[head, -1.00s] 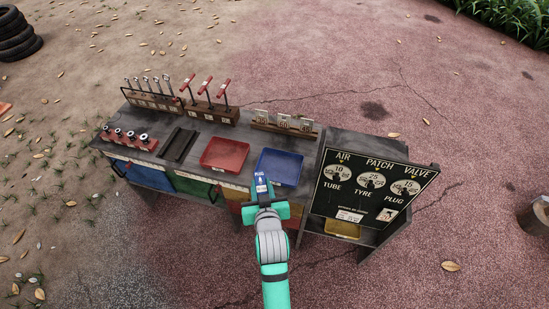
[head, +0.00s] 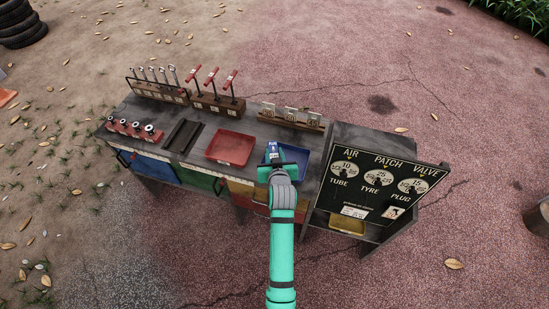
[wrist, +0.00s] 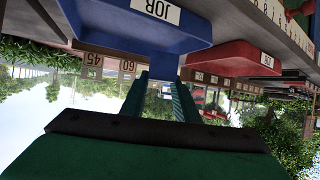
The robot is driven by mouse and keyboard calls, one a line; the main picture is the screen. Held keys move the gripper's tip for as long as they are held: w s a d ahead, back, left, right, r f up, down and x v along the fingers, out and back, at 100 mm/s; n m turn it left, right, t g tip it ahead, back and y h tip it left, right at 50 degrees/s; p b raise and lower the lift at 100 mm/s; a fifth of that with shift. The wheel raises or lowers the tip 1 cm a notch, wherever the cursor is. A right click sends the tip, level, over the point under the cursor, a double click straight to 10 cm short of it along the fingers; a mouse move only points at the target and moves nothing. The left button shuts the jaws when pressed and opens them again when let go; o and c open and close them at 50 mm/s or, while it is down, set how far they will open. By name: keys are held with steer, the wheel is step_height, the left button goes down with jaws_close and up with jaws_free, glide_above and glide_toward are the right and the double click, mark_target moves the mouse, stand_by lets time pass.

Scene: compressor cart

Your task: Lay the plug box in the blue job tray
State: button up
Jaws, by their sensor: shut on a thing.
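The blue job tray (head: 300,156) sits on the cart top, right of a red tray. Its JOB label and front wall show upside down in the wrist view (wrist: 185,38). My gripper (head: 274,163) is shut on the plug box (head: 272,150), a small blue and white box, at the tray's front left part in the head view. The box overlaps the tray there; I cannot tell its height above the tray floor. In the wrist view my green fingers (wrist: 160,95) point ahead, with a blue patch between their tips. My gripper and arm hide the tray's front edge.
The red tray (head: 231,148) is close on the left. A rack of cards (head: 290,117) stands behind the blue tray. The black price board (head: 378,186) rises at the right. Red-handled tools (head: 212,90) stand upright at the back left.

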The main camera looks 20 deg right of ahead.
steer(key=shift+w+d+f, duration=0.25)
steer(key=shift+w+f, duration=0.25)
steer(key=shift+f, duration=1.7)
steer(key=shift+f, duration=0.1)
steer(key=o, duration=0.8)
steer(key=shift+w, duration=0.1)
steer(key=shift+d, duration=0.1)
